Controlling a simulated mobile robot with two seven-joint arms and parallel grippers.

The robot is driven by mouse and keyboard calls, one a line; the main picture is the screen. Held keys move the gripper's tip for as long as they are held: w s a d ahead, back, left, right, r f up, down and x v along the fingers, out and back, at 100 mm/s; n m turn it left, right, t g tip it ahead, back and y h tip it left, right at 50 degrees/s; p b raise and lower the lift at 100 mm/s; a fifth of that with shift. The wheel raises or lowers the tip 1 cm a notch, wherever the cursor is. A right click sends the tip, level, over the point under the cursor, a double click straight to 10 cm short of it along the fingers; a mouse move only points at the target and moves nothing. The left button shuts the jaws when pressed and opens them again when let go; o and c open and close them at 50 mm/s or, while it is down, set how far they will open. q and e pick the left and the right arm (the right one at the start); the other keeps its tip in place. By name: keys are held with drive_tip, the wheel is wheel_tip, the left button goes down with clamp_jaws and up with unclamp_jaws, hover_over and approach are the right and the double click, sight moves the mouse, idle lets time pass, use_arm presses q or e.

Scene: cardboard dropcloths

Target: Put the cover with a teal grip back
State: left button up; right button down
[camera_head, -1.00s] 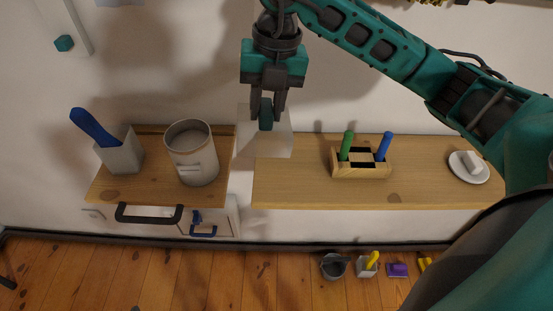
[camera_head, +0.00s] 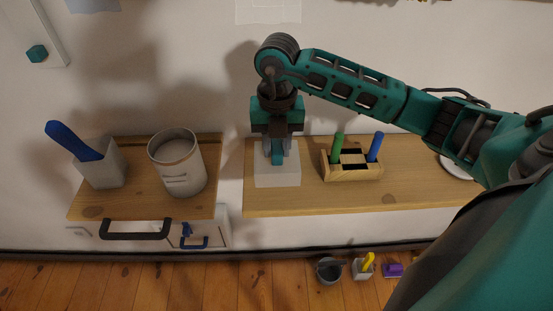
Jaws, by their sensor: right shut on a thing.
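The cover is a pale, square plate (camera_head: 278,180) with an upright teal grip (camera_head: 277,158). It is at the left end of the right-hand wooden counter (camera_head: 400,190). I cannot tell whether it touches the wood. My right gripper (camera_head: 277,150) points down from above and is shut on the teal grip. Its fingers hide part of the grip. My left gripper is not in view.
Right of the cover stands a wooden holder (camera_head: 352,171) with a green and a blue handle. A white plate (camera_head: 455,165) is partly behind my arm. The left cabinet top bears a canister (camera_head: 178,165) and a grey box (camera_head: 104,168) with a blue-handled tool.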

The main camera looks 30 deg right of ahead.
sight(276, 145)
drive_tip(key=shift+f, duration=2.3)
drive_tip(key=c, duration=0.8)
unclamp_jaws()
drive_tip(key=shift+c, duration=0.2)
wheel_tip(276, 145, up, 12)
drive_tip(key=shift+r, duration=0.1)
